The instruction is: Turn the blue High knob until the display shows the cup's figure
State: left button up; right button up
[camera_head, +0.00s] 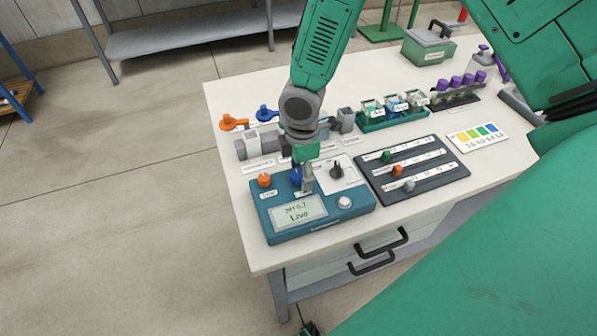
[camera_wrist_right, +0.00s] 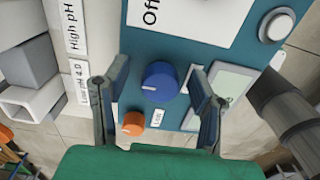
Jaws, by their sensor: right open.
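The blue knob (camera_head: 297,175) stands on the teal meter box (camera_head: 262,226), beside an orange knob (camera_head: 264,180). In the right wrist view the blue knob (camera_wrist_right: 160,81) has a white pointer mark and sits between the spread fingers of my right gripper (camera_wrist_right: 160,70), with gaps on both sides. In the head view my right gripper (camera_head: 304,178) is over the knob and partly hides it. The display (camera_head: 298,212) shows a small pH figure, seemingly 6.7, above "Live". Several small cups (camera_head: 371,109) stand in a green rack; their figures are unreadable. My left gripper is not in view.
A dark board (camera_head: 428,187) with green, orange and grey knobs lies right of the meter. A colour card (camera_head: 478,138), a purple-capped vial rack (camera_head: 456,96) and a green case (camera_head: 428,47) are farther off. Orange and blue valve handles (camera_head: 233,122) stand behind the meter.

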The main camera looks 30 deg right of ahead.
jog(key=shift+d+f, duration=0.2)
jog(key=shift+a+r, duration=0.1)
jog(key=shift+a, duration=0.15)
jog(key=shift+a+r, duration=0.1)
jog(key=shift+a, duration=0.25)
jog(key=c, duration=0.3)
jog(key=shift+a+r, duration=0.1)
jog(key=shift+a, duration=0.3)
jog(key=c, duration=0.7)
jog(key=shift+a, duration=0.15)
jog(key=shift+c, duration=0.7)
jog(key=shift+d, duration=0.55)
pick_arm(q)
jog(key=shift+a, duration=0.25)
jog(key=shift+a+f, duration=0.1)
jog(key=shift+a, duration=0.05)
pick_arm(e)
jog(key=shift+a, duration=0.15)
